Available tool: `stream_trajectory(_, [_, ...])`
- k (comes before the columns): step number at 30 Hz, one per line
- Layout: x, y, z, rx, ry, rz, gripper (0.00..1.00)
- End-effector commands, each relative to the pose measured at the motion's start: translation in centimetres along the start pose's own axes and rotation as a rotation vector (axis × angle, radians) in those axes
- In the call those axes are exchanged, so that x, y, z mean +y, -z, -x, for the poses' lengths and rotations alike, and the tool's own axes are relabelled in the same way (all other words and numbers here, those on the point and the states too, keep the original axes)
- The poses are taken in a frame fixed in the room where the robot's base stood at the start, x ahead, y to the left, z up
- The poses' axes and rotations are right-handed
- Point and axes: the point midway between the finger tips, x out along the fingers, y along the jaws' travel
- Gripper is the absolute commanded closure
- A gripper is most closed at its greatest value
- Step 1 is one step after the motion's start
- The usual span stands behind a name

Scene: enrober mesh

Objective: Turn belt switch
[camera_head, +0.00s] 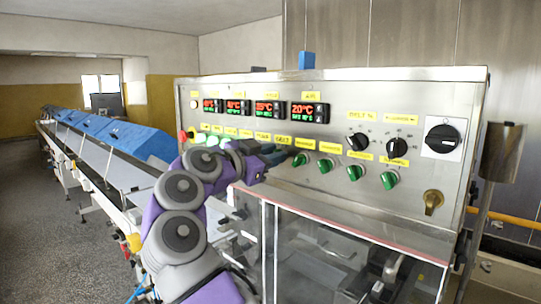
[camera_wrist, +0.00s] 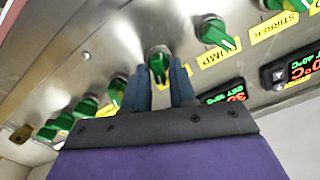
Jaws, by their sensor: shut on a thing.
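A green rotary switch (camera_wrist: 158,58) on the steel control panel (camera_head: 400,90) sits between the two blue fingers of my gripper (camera_wrist: 159,70) in the wrist view. The fingers are shut on its knob, one on each side. The yellow label of this switch is mostly hidden by the gripper, so I cannot read it. In the head view, my arm reaches the panel's lower row from the left, and my gripper (camera_head: 280,157) is small and partly hidden there.
Other green switches (camera_head: 325,165) line the same row on both sides, close to the fingers. Black dials (camera_head: 397,147), red-and-green temperature displays (camera_head: 270,109) and a main switch (camera_head: 443,139) are above. A clear cover (camera_head: 340,260) lies below. A conveyor line (camera_head: 120,140) extends left.

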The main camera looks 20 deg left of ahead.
Motion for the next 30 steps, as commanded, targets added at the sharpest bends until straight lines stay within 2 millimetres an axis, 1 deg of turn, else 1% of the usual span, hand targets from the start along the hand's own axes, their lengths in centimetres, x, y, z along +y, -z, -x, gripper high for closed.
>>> stream_trajectory(8, [-0.16,0.22,0.07,0.005,0.003,0.034,1.0])
stream_trajectory(13, [-0.26,0.29,0.03,0.006,0.002,0.12,1.0])
stream_trajectory(17, [-0.39,0.46,0.1,0.006,0.002,0.218,1.0])
stream_trajectory(30, [-1.0,0.41,0.19,0.008,0.004,0.62,1.0])
